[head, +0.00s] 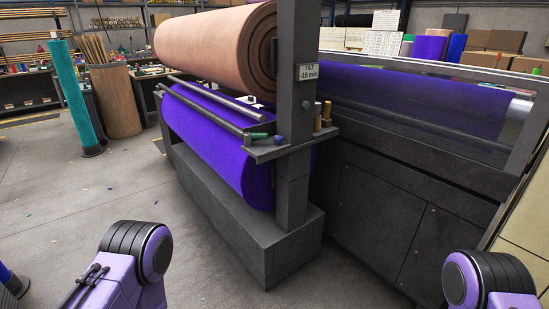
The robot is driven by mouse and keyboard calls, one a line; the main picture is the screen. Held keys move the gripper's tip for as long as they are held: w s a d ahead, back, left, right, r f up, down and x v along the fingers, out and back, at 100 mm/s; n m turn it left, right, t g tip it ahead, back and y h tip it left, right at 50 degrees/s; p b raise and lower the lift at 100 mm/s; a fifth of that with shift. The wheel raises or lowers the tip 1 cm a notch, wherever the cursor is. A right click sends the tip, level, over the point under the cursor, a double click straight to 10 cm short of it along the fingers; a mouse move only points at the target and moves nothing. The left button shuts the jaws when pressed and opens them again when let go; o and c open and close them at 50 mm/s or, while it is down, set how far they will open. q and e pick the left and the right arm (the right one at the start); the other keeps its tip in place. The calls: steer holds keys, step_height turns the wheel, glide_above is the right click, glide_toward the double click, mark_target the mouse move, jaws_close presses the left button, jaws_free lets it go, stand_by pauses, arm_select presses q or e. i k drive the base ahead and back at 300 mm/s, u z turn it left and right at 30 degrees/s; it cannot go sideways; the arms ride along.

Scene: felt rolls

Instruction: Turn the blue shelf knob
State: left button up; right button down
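A small dark blue knob (278,140) shows at the small dark shelf (290,150) fixed to the grey upright post (294,90). A second small dark bluish knob (306,105) sits higher, on the post under a sign (308,73) reading "TILT -15 min". Only purple and black links of my two arms show, at the bottom left and bottom right. Neither gripper is in view, and nothing of mine is near the knobs.
A tan roll (210,45) hangs above a purple felt roll (210,140) on the machine's dark base (265,235). A green-ended item (258,136) and small bottles (326,112) are beside the knob. Dark cabinets (380,215) stand right. Floor (90,190) at left is mostly clear.

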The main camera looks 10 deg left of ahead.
mark_target(278, 139)
steer(key=z, duration=1.05)
steer(key=i, duration=1.05)
steer(key=u, duration=0.1)
